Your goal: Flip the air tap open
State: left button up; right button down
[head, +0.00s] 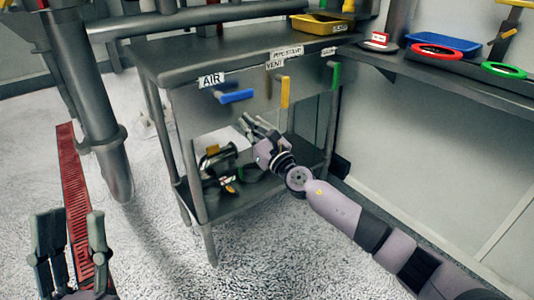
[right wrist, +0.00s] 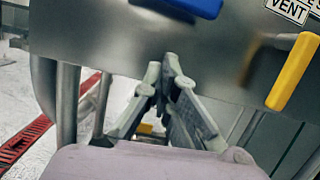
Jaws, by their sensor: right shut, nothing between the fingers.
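The air tap's blue handle (head: 236,97) lies roughly level under the AIR label (head: 211,80) on the bench's front panel. In the right wrist view the blue handle (right wrist: 200,6) shows at the top edge, partly cut off. My right gripper (head: 258,124) is shut and empty, in front of the bench and below the blue handle, apart from it. In the right wrist view its fingertips (right wrist: 172,62) meet below the handle. My left gripper (head: 70,222) is open and empty at the lower left, far from the tap.
A yellow VENT handle (head: 285,92) hangs down right of the blue one, with a green handle (head: 336,76) further right. The lower shelf (head: 255,192) holds dark parts behind my right gripper. A thick grey pipe (head: 92,100) stands left of the bench.

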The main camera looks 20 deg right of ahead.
pick_arm(q)
jog(key=w+f+g, duration=0.1)
jog(key=w+f, duration=0.1)
jog(key=shift+w+d+g+y, duration=0.2)
jog(key=shift+w+g+y, duration=0.1)
jog(key=shift+w+g, duration=0.1)
pick_arm(e)
jog(key=v, duration=1)
jog(key=shift+a, duration=0.2)
